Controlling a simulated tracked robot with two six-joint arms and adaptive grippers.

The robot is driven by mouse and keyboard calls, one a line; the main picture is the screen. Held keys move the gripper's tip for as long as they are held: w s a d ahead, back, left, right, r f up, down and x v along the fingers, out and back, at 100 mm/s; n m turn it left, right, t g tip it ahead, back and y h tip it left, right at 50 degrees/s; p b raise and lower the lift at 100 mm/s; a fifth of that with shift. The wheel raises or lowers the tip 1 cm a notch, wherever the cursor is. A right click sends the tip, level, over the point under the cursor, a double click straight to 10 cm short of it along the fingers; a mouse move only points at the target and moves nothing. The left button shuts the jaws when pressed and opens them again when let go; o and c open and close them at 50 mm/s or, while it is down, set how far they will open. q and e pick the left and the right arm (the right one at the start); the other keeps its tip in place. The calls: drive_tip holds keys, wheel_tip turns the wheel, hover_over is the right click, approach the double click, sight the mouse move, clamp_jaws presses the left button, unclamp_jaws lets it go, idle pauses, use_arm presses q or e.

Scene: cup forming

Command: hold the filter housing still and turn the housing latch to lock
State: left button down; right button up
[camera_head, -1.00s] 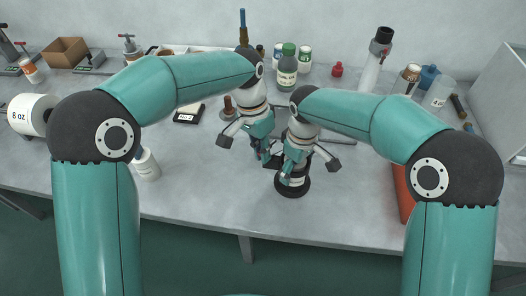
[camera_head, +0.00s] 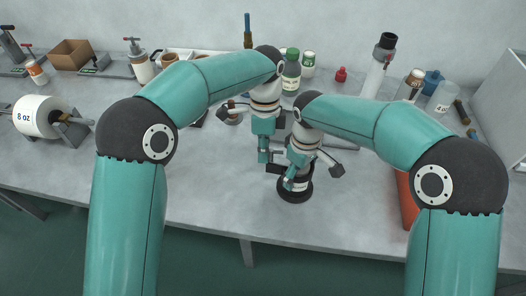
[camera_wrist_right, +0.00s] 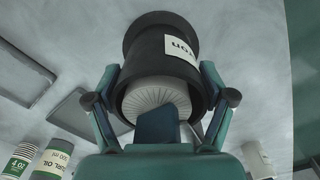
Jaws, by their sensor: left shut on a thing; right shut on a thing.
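The filter housing is a black cylinder with a white label, standing on the bench in the head view (camera_head: 297,193). It fills the upper middle of the right wrist view (camera_wrist_right: 160,45), its near end showing a pale pleated insert (camera_wrist_right: 156,96). My right gripper (camera_head: 296,178) comes from above and is shut around the housing, one finger on each side in the wrist view. My left gripper (camera_head: 264,158) points down just left of the housing. It is shut on a small dark part, seemingly the housing latch (camera_head: 277,157), mostly hidden by the grippers.
A green-capped bottle (camera_head: 291,73) stands behind the grippers. A roll marked 8 oz (camera_head: 37,117) is at the left, and a cardboard box (camera_head: 71,54) at the back left. A red-orange object (camera_head: 404,197) is partly behind my right arm. The front bench is clear.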

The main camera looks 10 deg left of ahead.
use_arm(q)
drive_tip(key=shift+d+f+m, duration=0.1)
drive_tip(key=shift+d+m, duration=0.3)
drive_tip(key=shift+m, duration=0.3)
use_arm(e)
drive_tip(key=shift+s+a+f, duration=0.1)
drive_tip(key=shift+s+a, duration=0.05)
drive_tip(key=shift+a, duration=0.15)
use_arm(q)
drive_tip(key=c, duration=1.1)
unclamp_jaws()
drive_tip(key=shift+c, duration=0.2)
drive_tip(key=shift+a, duration=0.15)
use_arm(e)
drive_tip(key=shift+d, duration=0.1)
drive_tip(key=shift+d, duration=0.15)
use_arm(q)
wheel_tip(320, 180, up, 12)
drive_tip(key=w, duration=0.2)
drive_tip(key=shift+w+f, duration=0.15)
drive_tip(key=shift+w, duration=0.05)
